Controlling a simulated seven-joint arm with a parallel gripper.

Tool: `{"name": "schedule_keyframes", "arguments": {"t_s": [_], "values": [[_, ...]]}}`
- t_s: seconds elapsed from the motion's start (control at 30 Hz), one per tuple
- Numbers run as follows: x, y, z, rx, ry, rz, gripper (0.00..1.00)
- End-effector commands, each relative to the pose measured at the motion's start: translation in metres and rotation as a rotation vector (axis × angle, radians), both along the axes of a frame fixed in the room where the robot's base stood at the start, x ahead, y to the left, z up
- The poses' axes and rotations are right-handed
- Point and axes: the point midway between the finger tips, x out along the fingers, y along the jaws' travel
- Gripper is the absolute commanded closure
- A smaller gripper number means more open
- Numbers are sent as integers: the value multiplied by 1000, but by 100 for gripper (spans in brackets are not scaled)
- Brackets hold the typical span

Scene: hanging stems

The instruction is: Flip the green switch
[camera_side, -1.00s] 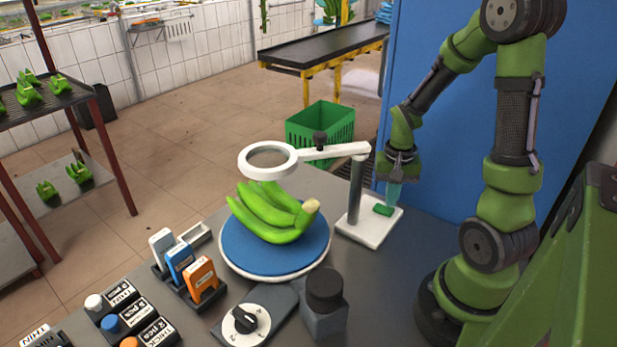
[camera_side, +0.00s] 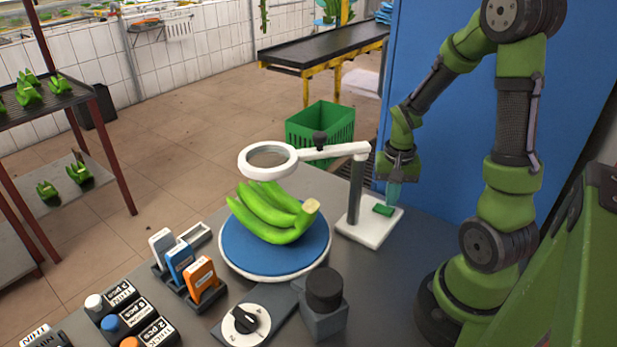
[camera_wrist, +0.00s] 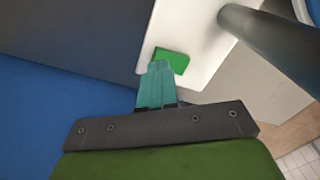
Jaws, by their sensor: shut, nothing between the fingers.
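The green switch (camera_side: 383,209) is a small rocker on the white base plate (camera_side: 370,228) of the magnifier stand. In the wrist view the green switch (camera_wrist: 172,60) lies just beyond my fingertips. My gripper (camera_side: 393,200) points down over it, its teal fingers closed together and empty. In the wrist view the tips of my gripper (camera_wrist: 159,68) overlap the near edge of the switch. I cannot tell whether they touch it. Which way the switch is tilted is not clear.
The stand's grey post (camera_side: 355,187) rises left of the switch and carries the white ring magnifier (camera_side: 267,159). Green bananas (camera_side: 265,212) lie on a blue turntable (camera_side: 240,258). A blue panel (camera_side: 440,150) is behind my arm. A knob (camera_side: 246,320) sits at the front.

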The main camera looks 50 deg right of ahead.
Motion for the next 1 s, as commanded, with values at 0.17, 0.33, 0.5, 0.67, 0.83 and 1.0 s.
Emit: {"name": "schedule_keyframes", "arguments": {"t_s": [0.17,0.33,0.5,0.67,0.83,1.0], "values": [[0,0,0,0,0,0,100],[0,0,0,0,0,0,100],[0,0,0,0,0,0,100],[0,0,-3,0,1,0,100],[0,0,-5,2,1,0,100],[0,0,-8,1,0,0,100]]}}
